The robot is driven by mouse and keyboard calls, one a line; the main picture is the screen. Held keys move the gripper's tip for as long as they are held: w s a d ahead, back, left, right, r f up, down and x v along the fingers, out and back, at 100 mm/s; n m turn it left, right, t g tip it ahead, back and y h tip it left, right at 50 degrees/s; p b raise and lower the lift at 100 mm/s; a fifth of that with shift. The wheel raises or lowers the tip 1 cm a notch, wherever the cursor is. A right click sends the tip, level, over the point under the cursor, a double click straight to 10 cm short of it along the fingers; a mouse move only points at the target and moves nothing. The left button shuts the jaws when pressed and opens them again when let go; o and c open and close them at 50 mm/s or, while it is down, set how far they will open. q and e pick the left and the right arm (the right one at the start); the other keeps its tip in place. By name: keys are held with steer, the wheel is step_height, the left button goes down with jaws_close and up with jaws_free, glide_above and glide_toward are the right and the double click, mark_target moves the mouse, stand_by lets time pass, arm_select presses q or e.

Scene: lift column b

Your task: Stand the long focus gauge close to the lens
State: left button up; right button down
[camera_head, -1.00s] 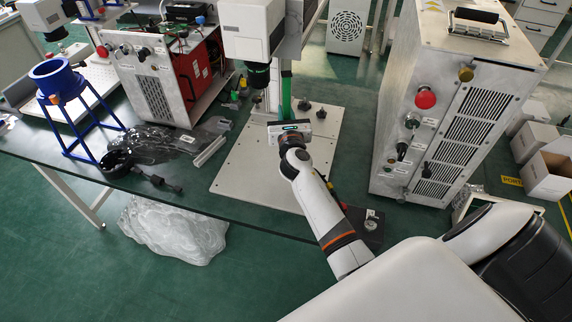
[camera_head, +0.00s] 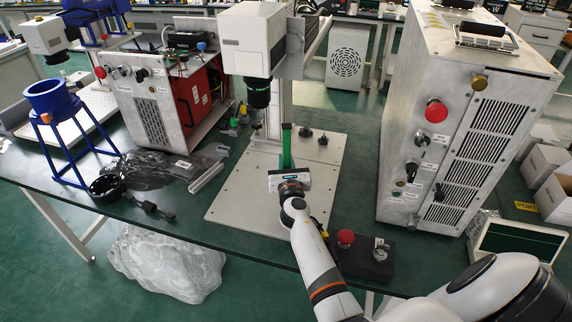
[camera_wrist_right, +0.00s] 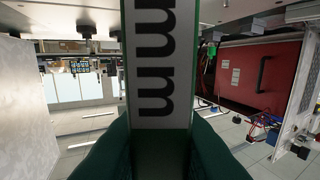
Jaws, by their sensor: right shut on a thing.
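The long focus gauge (camera_head: 287,147) is a narrow green bar, upright in my right gripper (camera_head: 288,178). Its white face with large black "mm" lettering (camera_wrist_right: 155,60) fills the middle of the right wrist view, between the two dark green fingers. The black lens (camera_head: 258,94) hangs under the white scanner head (camera_head: 250,38), a little left of the gauge and above its top. The gauge is over the pale base plate (camera_head: 228,200); its lower end is hidden by my gripper, so I cannot tell if it touches. My left gripper is out of view.
A tall metal cabinet (camera_head: 405,130) with a red knob stands close on the right. A small dark box with a red button (camera_head: 345,238) lies beside my right arm. A blue stand (camera_head: 50,105) and a plastic bag (camera_head: 150,165) are on the left. The plate's left half is clear.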

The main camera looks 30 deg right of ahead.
steer(key=shift+r, duration=0.1)
steer(key=c, duration=1.3)
jaws_free()
steer(key=shift+f, duration=0.2)
steer(key=shift+r, duration=0.1)
steer(key=shift+s+r, duration=0.1)
steer(key=shift+s, duration=0.05)
steer(key=v, duration=1.2)
